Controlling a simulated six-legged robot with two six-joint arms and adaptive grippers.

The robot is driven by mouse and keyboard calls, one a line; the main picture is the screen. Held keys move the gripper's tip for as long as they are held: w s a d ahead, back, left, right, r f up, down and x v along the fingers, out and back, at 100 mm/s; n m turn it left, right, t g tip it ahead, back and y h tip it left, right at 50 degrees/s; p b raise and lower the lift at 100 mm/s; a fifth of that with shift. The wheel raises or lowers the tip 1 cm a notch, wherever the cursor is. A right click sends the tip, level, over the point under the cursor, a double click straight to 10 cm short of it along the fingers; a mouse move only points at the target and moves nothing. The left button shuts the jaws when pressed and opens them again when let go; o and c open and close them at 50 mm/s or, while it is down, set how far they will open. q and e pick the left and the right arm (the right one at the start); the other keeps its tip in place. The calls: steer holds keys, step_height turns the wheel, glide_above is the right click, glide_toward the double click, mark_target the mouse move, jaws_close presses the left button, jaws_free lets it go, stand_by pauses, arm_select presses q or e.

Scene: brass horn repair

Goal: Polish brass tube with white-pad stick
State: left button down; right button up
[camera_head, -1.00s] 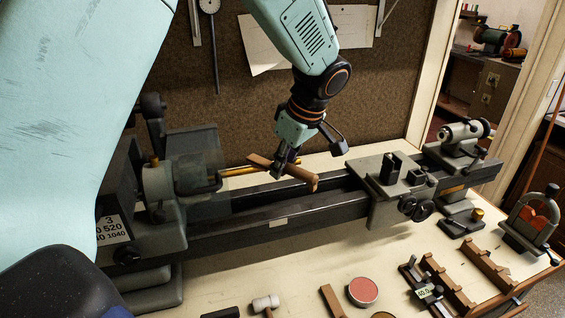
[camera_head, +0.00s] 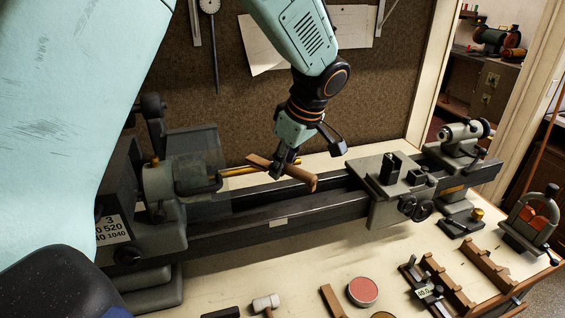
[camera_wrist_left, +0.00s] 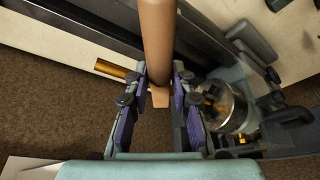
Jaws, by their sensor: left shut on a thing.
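My left gripper (camera_head: 284,167) is shut on a brown wooden stick (camera_head: 303,179) above the lathe bed. In the left wrist view the stick (camera_wrist_left: 158,40) runs between the purple-lined fingers (camera_wrist_left: 160,88). The brass tube (camera_head: 238,171) lies level, out to the right of the lathe's chuck end, with its tip near the stick. In the left wrist view part of the tube (camera_wrist_left: 112,69) shows left of the fingers. I cannot tell whether stick and tube touch. No white pad face is visible. My right gripper is not in view.
The lathe headstock (camera_head: 165,190) stands left, its carriage (camera_head: 390,190) and tailstock (camera_head: 458,142) right. On the bench (camera_head: 230,275) in front lie a small mallet (camera_head: 265,303), a round red tin (camera_head: 362,291) and wooden racks (camera_head: 485,266). A brown board (camera_head: 390,95) closes the back.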

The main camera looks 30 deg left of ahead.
arm_select(q)
steer(key=shift+d, duration=0.1)
stand_by(0.3)
stand_by(0.3)
steer(key=shift+s+r, duration=0.1)
steer(key=shift+r, duration=0.2)
steer(key=s+d+r+p, duration=0.2)
steer(key=shift+s+d+r+p, duration=0.2)
steer(key=shift+d+r+p, duration=0.1)
steer(key=shift+d+p, duration=0.1)
